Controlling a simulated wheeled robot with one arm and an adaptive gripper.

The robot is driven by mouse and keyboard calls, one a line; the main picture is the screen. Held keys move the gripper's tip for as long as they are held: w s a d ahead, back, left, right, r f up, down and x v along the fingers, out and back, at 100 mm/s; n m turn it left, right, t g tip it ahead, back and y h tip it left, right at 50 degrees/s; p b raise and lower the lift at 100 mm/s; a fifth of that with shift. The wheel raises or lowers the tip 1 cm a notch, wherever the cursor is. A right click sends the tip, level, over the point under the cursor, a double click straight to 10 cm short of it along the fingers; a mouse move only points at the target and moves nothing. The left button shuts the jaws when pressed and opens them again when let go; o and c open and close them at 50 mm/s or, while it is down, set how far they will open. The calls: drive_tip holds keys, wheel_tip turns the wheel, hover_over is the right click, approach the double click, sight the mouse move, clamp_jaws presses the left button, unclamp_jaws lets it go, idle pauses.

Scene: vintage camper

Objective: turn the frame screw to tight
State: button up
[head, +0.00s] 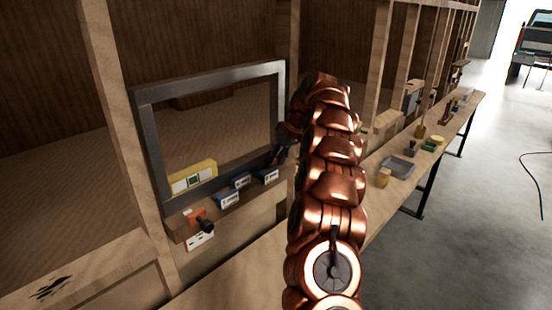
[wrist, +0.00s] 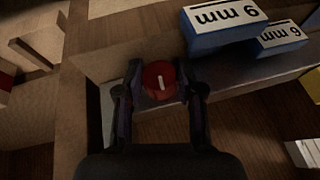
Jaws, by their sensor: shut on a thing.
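The frame screw shows in the wrist view as a round red head (wrist: 158,82) with a short pale mark that runs nearly up and down in that picture. My gripper (wrist: 160,88) has one finger on each side of the red head and is shut on it. In the head view my gripper (head: 283,146) is at the lower right of the grey metal window frame (head: 208,79), partly hidden behind my arm. The screw is hidden there.
A workbench with a grey tray (head: 397,167) extends right.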

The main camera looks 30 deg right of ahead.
drive_tip(key=shift+w+d+r+y+p, duration=0.15)
drive_tip(key=shift+y+p, duration=0.55)
drive_tip(key=shift+p, duration=0.4)
drive_tip(key=shift+r+m+y+p, duration=0.1)
drive_tip(key=shift+m+y+p, duration=0.2)
drive_tip(key=shift+p, duration=0.35)
drive_tip(key=shift+y+p, duration=0.3)
drive_tip(key=o, duration=1.2)
drive_tip(key=shift+f, duration=0.25)
drive_tip(key=shift+c, duration=0.2)
drive_tip(key=shift+f+h+b, duration=0.15)
drive_tip(key=shift+h+b, duration=0.45)
drive_tip(key=shift+b, duration=0.75)
drive_tip(key=shift+a+h+b, duration=0.2)
drive_tip(key=shift+h+b, duration=0.3)
drive_tip(key=shift+b, duration=0.1)
